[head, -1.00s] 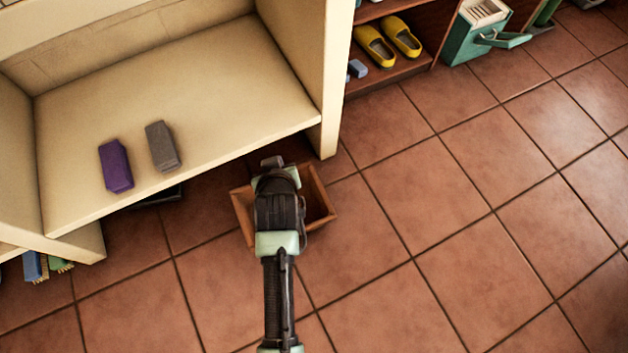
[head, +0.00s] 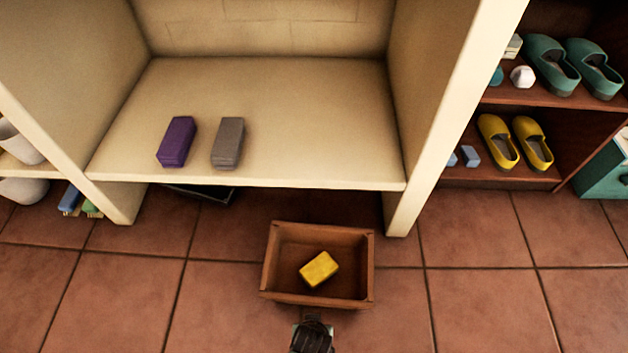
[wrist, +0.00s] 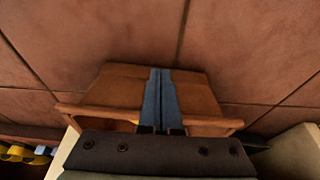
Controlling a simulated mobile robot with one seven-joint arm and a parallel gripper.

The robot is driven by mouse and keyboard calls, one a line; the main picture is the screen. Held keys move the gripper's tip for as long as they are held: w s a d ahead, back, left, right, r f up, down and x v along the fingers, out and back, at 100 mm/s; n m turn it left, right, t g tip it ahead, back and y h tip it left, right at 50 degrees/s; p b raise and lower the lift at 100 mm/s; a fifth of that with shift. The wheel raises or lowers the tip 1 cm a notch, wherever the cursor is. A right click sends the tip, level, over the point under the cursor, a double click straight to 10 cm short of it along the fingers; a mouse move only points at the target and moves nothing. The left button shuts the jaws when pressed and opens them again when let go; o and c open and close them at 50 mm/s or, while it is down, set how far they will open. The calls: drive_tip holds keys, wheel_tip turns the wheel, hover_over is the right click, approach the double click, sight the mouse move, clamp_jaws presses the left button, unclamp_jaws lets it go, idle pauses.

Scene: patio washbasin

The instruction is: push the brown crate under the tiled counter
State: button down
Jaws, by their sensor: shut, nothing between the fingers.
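The brown crate (head: 367,270) stands upright and open-topped on the tiled floor, just in front of the low gap under the cream counter (head: 285,180). It is nearer the counter's right leg than its left. A yellow block (head: 319,269) lies inside it. My gripper (head: 312,336) is at the crate's near side, at the bottom of the head view, with its fingertips hidden there. In the wrist view its two blue fingers (wrist: 161,75) are shut together and empty, in front of the crate's outer wall (wrist: 110,90). I cannot tell whether they touch it.
A purple block (head: 176,142) and a grey block (head: 228,143) lie on the counter's shelf. The right leg (head: 405,212) and left leg (head: 122,203) bound the gap. A dark flat object (head: 205,193) lies under the counter, left of the crate. Floor to the right is clear.

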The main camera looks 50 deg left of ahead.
drive_tip(key=b+x, duration=0.4)
drive_tip(key=x, duration=0.2)
drive_tip(key=shift+w+a+r+b, duration=0.25)
drive_tip(key=shift+w+a+b, duration=0.45)
drive_tip(key=shift+w+a, duration=0.3)
drive_tip(key=shift+w+a+r+b, duration=0.15)
drive_tip(key=shift+w+a+b, duration=0.15)
drive_tip(key=shift+a, duration=0.15)
